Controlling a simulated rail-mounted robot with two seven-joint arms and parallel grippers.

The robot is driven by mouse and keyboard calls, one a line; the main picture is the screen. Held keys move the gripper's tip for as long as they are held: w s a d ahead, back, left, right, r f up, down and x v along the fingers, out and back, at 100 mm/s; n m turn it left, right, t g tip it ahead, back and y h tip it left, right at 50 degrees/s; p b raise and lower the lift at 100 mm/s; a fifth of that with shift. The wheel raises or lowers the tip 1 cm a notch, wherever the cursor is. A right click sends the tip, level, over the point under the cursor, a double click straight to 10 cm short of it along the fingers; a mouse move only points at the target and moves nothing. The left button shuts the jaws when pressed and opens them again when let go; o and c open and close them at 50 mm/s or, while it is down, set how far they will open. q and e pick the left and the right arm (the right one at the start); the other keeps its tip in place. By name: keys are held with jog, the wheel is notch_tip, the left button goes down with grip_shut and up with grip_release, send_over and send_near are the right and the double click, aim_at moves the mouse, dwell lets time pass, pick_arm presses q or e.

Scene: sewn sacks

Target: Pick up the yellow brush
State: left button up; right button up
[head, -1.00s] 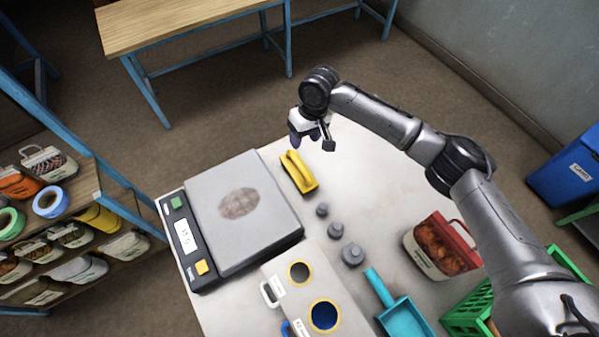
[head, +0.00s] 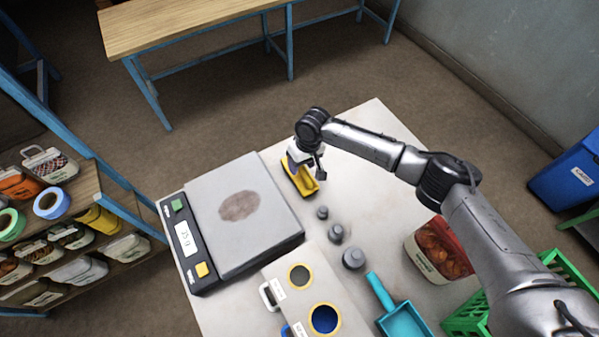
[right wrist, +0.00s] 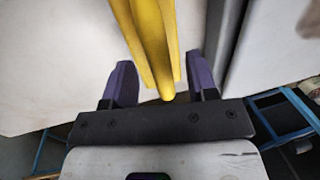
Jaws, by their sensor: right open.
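The yellow brush (head: 303,181) lies on the white table (head: 365,215) beside the scale, partly hidden under my right gripper. In the right wrist view the yellow brush (right wrist: 153,45) runs up and away, its near end between my fingers. My right gripper (head: 311,174) is over the brush's far part. Its two purple fingers (right wrist: 160,80) are apart, one on each side of the brush, with gaps on both sides. My left gripper is in neither view.
The grey scale (head: 262,245) stands left of the brush. Several grey weights (head: 353,258), a teal scoop (head: 404,317) and a sack with a red top (head: 437,249) are nearer. The table right of the brush is clear.

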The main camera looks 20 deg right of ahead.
jog(key=shift+a+f, duration=0.2)
jog(key=shift+f, duration=1)
grip_shut()
